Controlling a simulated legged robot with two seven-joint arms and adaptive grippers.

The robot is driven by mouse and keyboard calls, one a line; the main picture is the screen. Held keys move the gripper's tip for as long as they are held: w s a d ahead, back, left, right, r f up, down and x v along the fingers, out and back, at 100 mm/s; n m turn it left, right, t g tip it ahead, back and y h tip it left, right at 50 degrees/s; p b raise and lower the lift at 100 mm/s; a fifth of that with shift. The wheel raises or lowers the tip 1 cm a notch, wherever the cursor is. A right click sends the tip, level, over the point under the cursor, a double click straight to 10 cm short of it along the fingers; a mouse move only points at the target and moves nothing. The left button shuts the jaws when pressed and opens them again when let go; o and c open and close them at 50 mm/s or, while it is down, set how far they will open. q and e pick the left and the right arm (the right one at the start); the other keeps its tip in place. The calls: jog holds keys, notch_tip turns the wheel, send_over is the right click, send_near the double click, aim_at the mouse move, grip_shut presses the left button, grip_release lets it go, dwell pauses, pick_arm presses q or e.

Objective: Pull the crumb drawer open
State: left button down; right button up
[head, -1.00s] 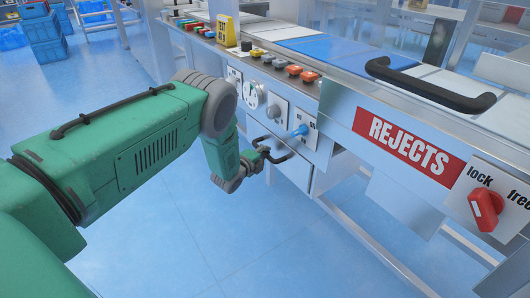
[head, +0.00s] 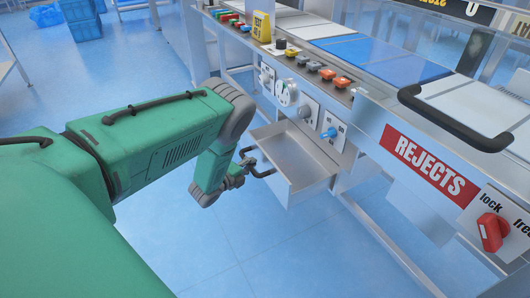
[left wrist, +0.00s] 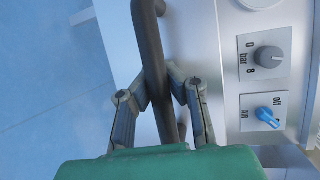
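The crumb drawer (head: 312,190) is a grey metal tray under the control panel. It stands pulled out, and its hollow inside shows in the head view. Its dark bar handle (head: 264,172) is on the front. My left gripper (head: 248,165) is at this handle. In the left wrist view the handle (left wrist: 149,40) runs between the two fingers of my left gripper (left wrist: 160,88), whose tips press in on it from both sides. How far the drawer can still slide cannot be told. My right gripper is in neither view.
The panel above the drawer carries a grey knob (head: 305,113), a blue air valve (head: 330,133) and several buttons. A REJECTS panel (head: 430,165) with a red lock knob (head: 491,232) and a dark handle (head: 455,118) is at right. The floor (head: 250,250) before the drawer is clear.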

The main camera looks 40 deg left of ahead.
pick_arm(q)
jog(key=shift+s+a+r, duration=0.15)
jog(key=shift+s+a, duration=0.3)
jog(key=shift+s, duration=0.2)
jog(key=shift+s+a, duration=0.1)
jog(key=c, duration=1.5)
grip_release()
jog(key=shift+s, duration=0.1)
jog(key=s, duration=0.4)
jog(key=s+r, duration=0.1)
jog(key=s, duration=0.6)
jog(key=shift+s+r, duration=0.4)
